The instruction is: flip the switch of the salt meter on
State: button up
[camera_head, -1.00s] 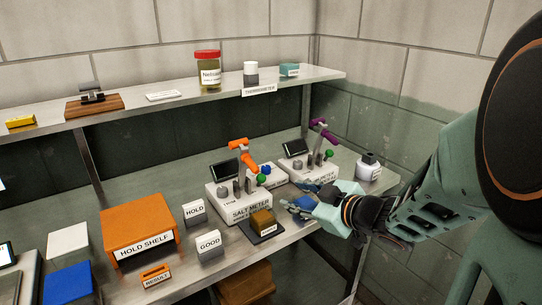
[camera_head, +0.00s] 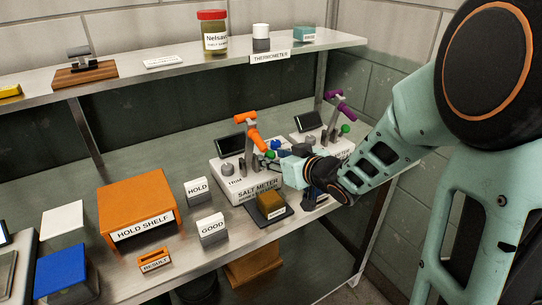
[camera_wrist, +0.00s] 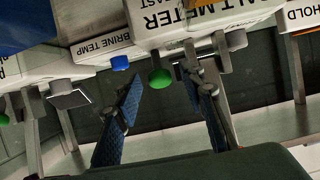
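The salt meter (camera_head: 238,186) is a white box with a dark screen, grey knobs, an orange-handled lever and a green-tipped stick (camera_head: 276,144). My gripper (camera_head: 273,160) is at the meter's right side, close to the green tip. In the wrist view, which shows the labels upside down, my gripper (camera_wrist: 160,98) is open, with its blue pads apart. The green tip (camera_wrist: 160,78) shows between the pads, and I cannot tell whether either touches it. The salt meter's label face (camera_wrist: 205,18) is above it. Which control is the switch is not labelled in view.
A second meter with a purple lever (camera_head: 340,103) stands right of the salt meter. A brown block (camera_head: 271,203) on a dark pad lies in front. The orange hold shelf (camera_head: 140,200) and HOLD and GOOD blocks (camera_head: 211,228) stand left. A metal shelf (camera_head: 190,72) runs behind.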

jog(key=shift+x, duration=1.2)
grip_shut()
jog(key=shift+r, duration=0.1)
jog(key=shift+r+p, duration=0.1)
jog(key=shift+p, duration=0.25)
